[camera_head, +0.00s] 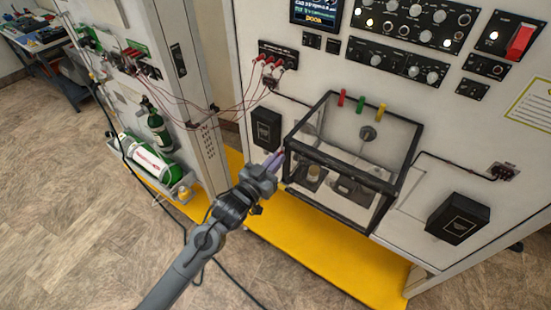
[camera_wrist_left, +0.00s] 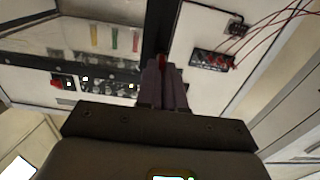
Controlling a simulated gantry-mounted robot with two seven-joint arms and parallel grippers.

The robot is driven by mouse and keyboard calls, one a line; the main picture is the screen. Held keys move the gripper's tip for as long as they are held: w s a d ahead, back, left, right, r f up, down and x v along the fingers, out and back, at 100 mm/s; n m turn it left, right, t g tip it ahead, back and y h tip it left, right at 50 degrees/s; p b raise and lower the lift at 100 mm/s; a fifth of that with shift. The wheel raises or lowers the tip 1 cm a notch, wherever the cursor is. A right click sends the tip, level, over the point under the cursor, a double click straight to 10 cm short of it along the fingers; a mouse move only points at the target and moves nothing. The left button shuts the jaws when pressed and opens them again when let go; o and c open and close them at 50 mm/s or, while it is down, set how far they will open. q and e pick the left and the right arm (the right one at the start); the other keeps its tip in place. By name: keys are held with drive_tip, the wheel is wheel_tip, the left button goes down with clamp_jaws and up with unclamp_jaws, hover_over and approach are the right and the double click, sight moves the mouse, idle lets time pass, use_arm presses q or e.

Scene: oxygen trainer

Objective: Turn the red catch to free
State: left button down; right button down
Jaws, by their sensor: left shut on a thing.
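My left gripper (camera_head: 274,160) reaches in from the lower left to the left front edge of the clear, black-framed box (camera_head: 402,195). In the left wrist view, my left gripper (camera_wrist_left: 163,76) has its fingers together, with a small red part, the red catch (camera_wrist_left: 162,59), showing at their tips against the black frame. The gripper is shut on it. Most of the catch is hidden by the fingers, so its turned position cannot be told. In the head view the catch is hidden behind the gripper. My right gripper is not in view.
Red (camera_head: 341,98), green (camera_head: 361,104) and yellow (camera_head: 382,110) tabs stand along the box's back top. A black box (camera_head: 266,130) is on the panel left of the clear box. Red wires (camera_head: 235,105) hang at the left. A yellow base (camera_head: 325,250) lies below.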

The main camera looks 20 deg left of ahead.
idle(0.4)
use_arm(q)
drive_tip(key=c, duration=1.3)
unclamp_jaws()
drive_tip(key=shift+o, duration=0.2)
drive_tip(key=b+v, duration=0.2)
drive_tip(key=v, duration=0.8)
drive_tip(key=shift+s, duration=0.4)
drive_tip(key=shift+a, duration=0.1)
